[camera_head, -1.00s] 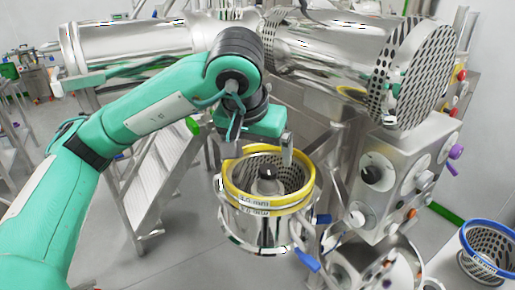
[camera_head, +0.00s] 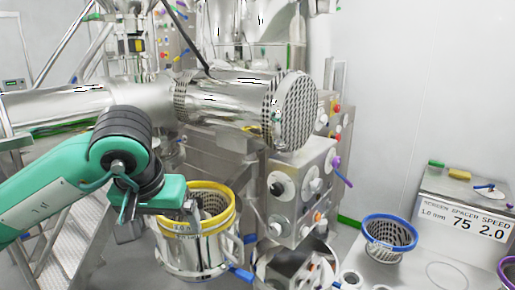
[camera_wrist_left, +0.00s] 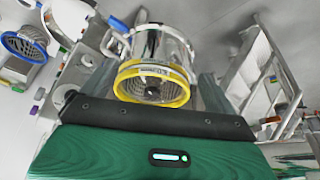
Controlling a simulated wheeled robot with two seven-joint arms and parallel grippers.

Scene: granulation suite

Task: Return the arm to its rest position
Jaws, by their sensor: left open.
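My left arm, teal with black joints, comes in from the left in the head view. Its left gripper (camera_head: 160,208) is open, at the yellow-rimmed screen basket (camera_head: 212,190) on top of a steel housing (camera_head: 190,257). One finger overlaps the basket's near rim in the picture; I cannot tell whether they touch. In the left wrist view the yellow ring (camera_wrist_left: 152,70) shows beyond the dark gripper base, with nothing visibly held. My right gripper is not in view.
A large steel cylinder with a perforated end (camera_head: 292,112) lies behind. A control box with knobs (camera_head: 300,190) stands right of the basket. A blue-rimmed basket (camera_head: 388,236) sits on a steel table at right, before a sign (camera_head: 462,220). Steps stand at left.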

